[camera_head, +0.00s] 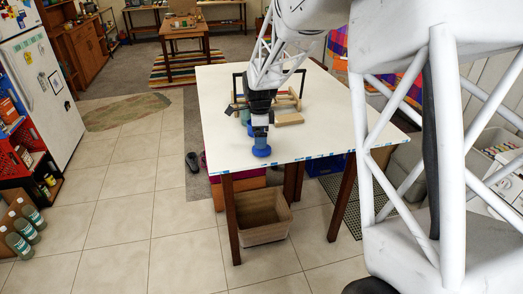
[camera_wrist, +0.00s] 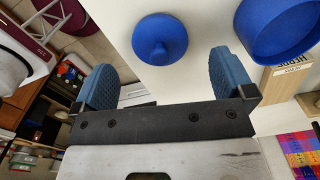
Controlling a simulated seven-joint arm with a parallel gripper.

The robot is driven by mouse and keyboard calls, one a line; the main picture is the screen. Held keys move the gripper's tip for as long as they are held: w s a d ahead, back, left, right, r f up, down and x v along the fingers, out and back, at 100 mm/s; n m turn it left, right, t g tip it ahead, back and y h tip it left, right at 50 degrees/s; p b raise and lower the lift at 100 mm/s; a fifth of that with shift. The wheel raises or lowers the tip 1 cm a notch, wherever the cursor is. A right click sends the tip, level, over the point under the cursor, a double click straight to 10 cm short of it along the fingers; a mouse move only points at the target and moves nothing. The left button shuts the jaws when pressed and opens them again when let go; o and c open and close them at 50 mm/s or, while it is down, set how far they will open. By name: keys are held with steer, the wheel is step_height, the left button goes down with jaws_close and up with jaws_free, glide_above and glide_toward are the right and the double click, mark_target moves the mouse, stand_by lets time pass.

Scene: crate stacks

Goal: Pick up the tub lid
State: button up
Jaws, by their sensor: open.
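The tub lid is a round blue disc with a central knob (camera_wrist: 160,38), lying knob up on the white table in the wrist view. In the head view, the blue lid (camera_head: 261,152) is near the table's front edge, just below my gripper (camera_head: 260,133). My gripper (camera_wrist: 163,68) is open and empty, its two blue ridged fingers spread left and right, with the lid beyond the tips and roughly between them. A blue open tub (camera_wrist: 283,52) stands right of the lid in the wrist view. In the head view my gripper partly hides the things behind it.
A pale wooden box labelled "HERBS" (camera_wrist: 288,83) is close by the tub. Wooden pieces (camera_head: 288,119) and a dark frame stand farther back on the white table (camera_head: 335,110). The table right of them is clear. A basket (camera_head: 264,232) sits on the floor below.

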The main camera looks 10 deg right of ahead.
steer(key=shift+f, duration=0.15)
steer(key=shift+f, duration=2.45)
steer(key=c, duration=0.9)
